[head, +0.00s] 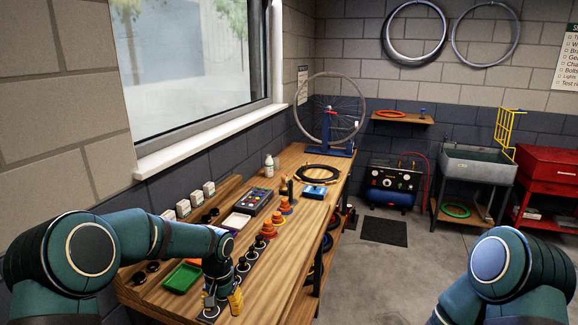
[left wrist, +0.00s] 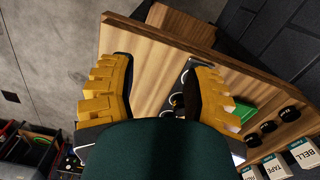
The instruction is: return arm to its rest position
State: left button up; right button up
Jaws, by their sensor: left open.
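My left arm reaches in from the left over the near end of the wooden workbench (head: 285,215). Its left gripper (head: 222,302) points down at the bench's near edge. In the left wrist view the two yellow fingers of the gripper (left wrist: 158,68) stand wide apart, with bare bench wood and nothing held between them. A dark strip with round pegs or rings (left wrist: 178,88) lies beside the right-hand finger and is partly hidden by it. My right arm shows only as a link at the lower right in the head view; its gripper is out of frame.
A wheel (head: 330,108) stands at the far end. A compressor (head: 393,183) is beyond. The floor right of the bench is mostly clear.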

pick_arm(q)
jog(key=s+d+f+h+b, duration=0.1)
jog(key=s+d+f, duration=0.25)
jog(key=f, duration=0.25)
jog(key=s+d+f+h+b, duration=0.2)
jog(key=s+f, duration=0.2)
jog(key=f, duration=0.3)
jog(key=s+f+n+t+b, duration=0.1)
jog(key=s+f+n+b, duration=0.1)
jog(key=s+f, duration=0.3)
jog(key=s+d+f+n+t+h+b, duration=0.1)
jog(key=s+f, duration=0.4)
jog(key=s, duration=0.6)
jog(key=shift+n+t+b, duration=0.3)
jog(key=shift+n+b, duration=0.1)
jog(key=shift+b, duration=0.1)
pick_arm(e)
notch_tip(320, 180, down, 8)
jog(key=shift+s+a, duration=0.2)
